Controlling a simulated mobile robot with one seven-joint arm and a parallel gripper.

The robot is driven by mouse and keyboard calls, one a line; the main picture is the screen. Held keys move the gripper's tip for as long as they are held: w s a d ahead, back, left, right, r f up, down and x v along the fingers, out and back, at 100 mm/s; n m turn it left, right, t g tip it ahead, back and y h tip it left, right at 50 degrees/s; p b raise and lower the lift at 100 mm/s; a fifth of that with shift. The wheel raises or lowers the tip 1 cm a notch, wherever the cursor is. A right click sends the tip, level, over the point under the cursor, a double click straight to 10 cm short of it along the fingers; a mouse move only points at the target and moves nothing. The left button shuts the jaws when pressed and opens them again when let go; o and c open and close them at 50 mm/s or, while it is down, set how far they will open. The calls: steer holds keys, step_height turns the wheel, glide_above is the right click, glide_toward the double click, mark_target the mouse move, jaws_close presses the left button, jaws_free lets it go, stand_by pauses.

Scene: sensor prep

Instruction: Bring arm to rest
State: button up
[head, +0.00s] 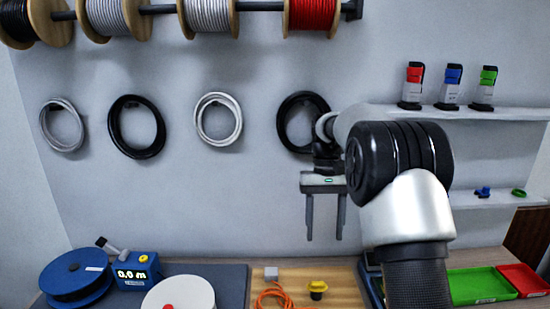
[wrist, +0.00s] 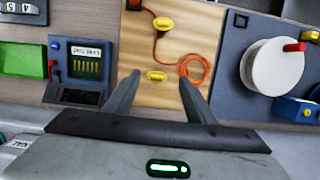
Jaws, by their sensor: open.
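My gripper (head: 324,236) hangs in the air above the workbench in the head view, its two fingers pointing down and apart. It is open with nothing between the fingers. The wrist view also shows the gripper (wrist: 160,88) from above, over a wooden board (wrist: 140,55). My arm bends in front of the wall at the right of the head view and hides part of the bench and shelf.
On the board lie an orange cable (head: 270,295) and a yellow-and-black piece (head: 317,289). Left are a white reel (head: 180,293), a blue meter (head: 137,273) and a blue spool (head: 76,278). A green tray (head: 480,286) and a red tray (head: 522,280) stand right. Wall shelves (head: 520,114) project behind my arm.

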steer(key=s+r+t, duration=0.3)
steer(key=s+r, duration=0.5)
steer(key=r, duration=0.2)
steer(key=s+r+t+p, duration=0.1)
steer(key=s+t, duration=0.4)
steer(key=s, duration=1.6)
steer(key=shift+p, duration=0.75)
steer(key=shift+d+r, duration=0.1)
